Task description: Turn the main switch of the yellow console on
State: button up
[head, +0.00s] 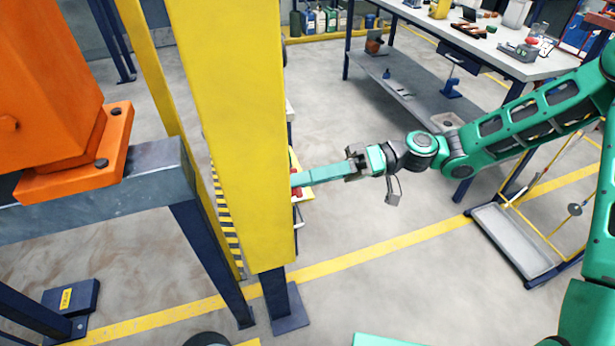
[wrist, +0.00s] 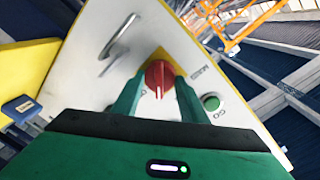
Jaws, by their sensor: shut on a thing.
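The main switch is a red rotary knob (wrist: 159,76) with a white pointer line on the console's pale panel (wrist: 100,75), in the wrist view. The line runs toward the lower edge of the picture. A label that seems to read MAIN stands to its right. My gripper (wrist: 158,88) has one finger on each side of the knob and is shut on it.
On the same panel are a green GO button (wrist: 211,102) and a metal handle (wrist: 120,38). The yellow post (head: 235,130) stands close beside my gripper in the head view. An orange machine (head: 45,75) is at left, a workbench (head: 460,50) at upper right. Open floor lies below my arm.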

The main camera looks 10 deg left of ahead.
jog(key=m, duration=0.4)
jog(key=shift+w+a+f+m, duration=0.1)
jog(key=shift+w+m, duration=0.2)
jog(key=shift+w, duration=0.05)
jog(key=shift+c, duration=0.2)
jog(key=m, duration=0.4)
jog(key=shift+f+g+h, duration=0.1)
jog(key=shift+g+h, duration=0.2)
jog(key=shift+h, duration=0.1)
jog(key=shift+m, duration=0.3)
jog(key=o, duration=1.1)
jog(key=shift+s, duration=0.1)
